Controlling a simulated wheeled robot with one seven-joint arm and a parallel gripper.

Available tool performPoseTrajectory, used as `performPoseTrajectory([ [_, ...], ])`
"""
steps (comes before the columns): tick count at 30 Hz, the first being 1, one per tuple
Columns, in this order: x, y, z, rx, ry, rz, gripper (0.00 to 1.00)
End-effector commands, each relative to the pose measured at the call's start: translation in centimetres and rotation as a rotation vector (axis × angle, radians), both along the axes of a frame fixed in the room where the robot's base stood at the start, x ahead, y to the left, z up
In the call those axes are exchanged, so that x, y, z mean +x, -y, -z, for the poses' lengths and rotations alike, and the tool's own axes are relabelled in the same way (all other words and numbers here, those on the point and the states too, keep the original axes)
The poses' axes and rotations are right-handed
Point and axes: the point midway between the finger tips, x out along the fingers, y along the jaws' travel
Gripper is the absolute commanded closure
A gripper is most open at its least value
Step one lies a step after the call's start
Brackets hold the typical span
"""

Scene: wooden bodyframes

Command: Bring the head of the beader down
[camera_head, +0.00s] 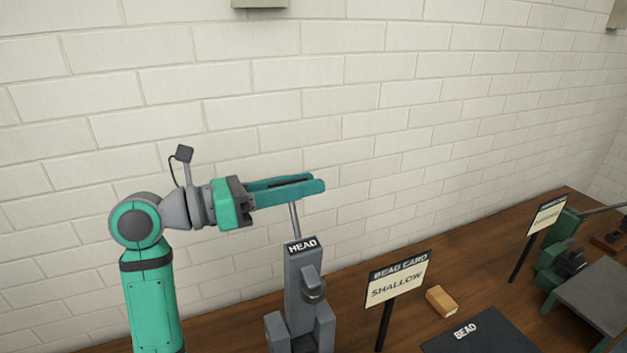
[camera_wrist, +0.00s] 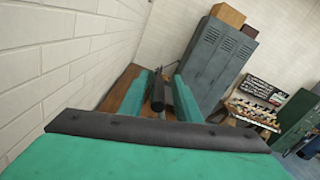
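The beader stands on the wooden bench in the head view, a grey upright body with a plate marked "HEAD" (camera_head: 302,246) on top. A thin metal lever (camera_head: 295,218) rises from it, leaning slightly left. My gripper (camera_head: 318,186) reaches in from the left, level, with its two green fingers at the lever's top. The fingers hide the lever's upper end in that view. In the wrist view a dark cylindrical grip (camera_wrist: 157,92) lies between the fingers of my gripper (camera_wrist: 162,80). Gaps show beside the grip, and the fingers stand apart.
A "BEAD CARD SHALLOW" sign (camera_head: 397,280) stands right of the beader, near a small wooden block (camera_head: 441,301) and a dark pad marked "BEAD" (camera_head: 480,338). A green machine (camera_head: 560,250) is farther right. The brick wall (camera_head: 420,100) is close behind. Lockers (camera_wrist: 216,60) show in the wrist view.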

Motion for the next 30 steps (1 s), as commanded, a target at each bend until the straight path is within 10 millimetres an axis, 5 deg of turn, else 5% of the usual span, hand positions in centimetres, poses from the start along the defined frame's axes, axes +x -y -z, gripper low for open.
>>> performPoseTrajectory([
  [6, 0.8, 1.8, 0.0, -0.001, -0.001, -0.009, 0.7],
  [18, 1.1, 2.2, 0.0, -0.001, -0.001, -0.016, 0.7],
  [23, 1.1, 2.2, 0.0, -0.001, -0.001, -0.017, 1.0],
  [30, 1.1, 2.1, 0.0, -0.001, 0.002, -0.019, 1.0],
])
